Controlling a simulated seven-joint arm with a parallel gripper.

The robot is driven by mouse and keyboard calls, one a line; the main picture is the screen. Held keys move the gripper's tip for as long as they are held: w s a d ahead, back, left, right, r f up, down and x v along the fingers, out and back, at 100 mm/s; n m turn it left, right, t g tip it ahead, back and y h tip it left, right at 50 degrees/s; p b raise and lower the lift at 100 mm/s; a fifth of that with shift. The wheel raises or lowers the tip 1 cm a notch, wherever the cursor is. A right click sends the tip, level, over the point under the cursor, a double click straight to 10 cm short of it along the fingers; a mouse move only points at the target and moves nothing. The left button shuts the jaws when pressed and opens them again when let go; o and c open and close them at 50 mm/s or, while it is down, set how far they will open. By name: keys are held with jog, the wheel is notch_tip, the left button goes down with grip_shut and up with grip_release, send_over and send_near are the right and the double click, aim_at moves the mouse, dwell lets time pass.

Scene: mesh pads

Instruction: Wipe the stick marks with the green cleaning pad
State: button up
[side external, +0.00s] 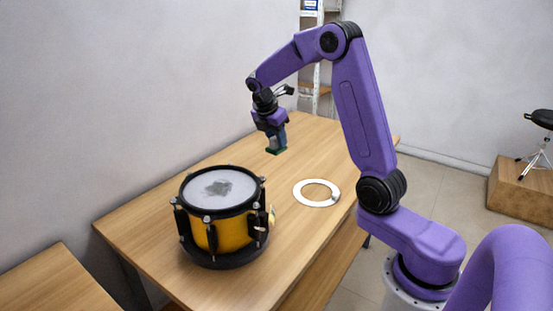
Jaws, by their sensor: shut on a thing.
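My gripper (274,141) is in the air above the wooden table, to the right of and higher than the drum. It is shut on the green cleaning pad (276,151), a small dark green block under the fingers. The drum (232,236) stands upright on the table, with a yellow shell, black rim and pale grey head. The stick marks (217,187) are a dark grey smudge near the middle of the drum head. The pad and the drum head are apart.
A white ring (317,193) with a small grey part lies flat on the table (165,215) to the right of the drum. A wall runs behind the table. A ladder (317,90) stands at the back. Another wooden surface (50,285) is at the lower left.

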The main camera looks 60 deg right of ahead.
notch_tip(320, 180, up, 8)
jog(key=shift+r, duration=0.15)
jog(key=w+a, duration=0.2)
jog(key=a, duration=1)
jog(key=w+a, duration=0.3)
jog(key=a, duration=0.9)
jog(key=shift+a+f, duration=0.2)
jog(key=shift+f, duration=2.85)
jog(key=shift+a+f, duration=0.15)
jog(key=shift+f, duration=2.9)
jog(key=shift+d+f, duration=0.15)
jog(key=shift+f, duration=0.2)
jog(key=shift+d+f, duration=0.1)
jog(key=shift+d, duration=4.85)
jog(key=shift+a, duration=5.1)
jog(key=shift+w, duration=0.25)
jog(key=shift+w+d, duration=0.1)
jog(key=shift+d, duration=4.8)
jog(key=shift+a, duration=5)
notch_tip(320, 180, up, 8)
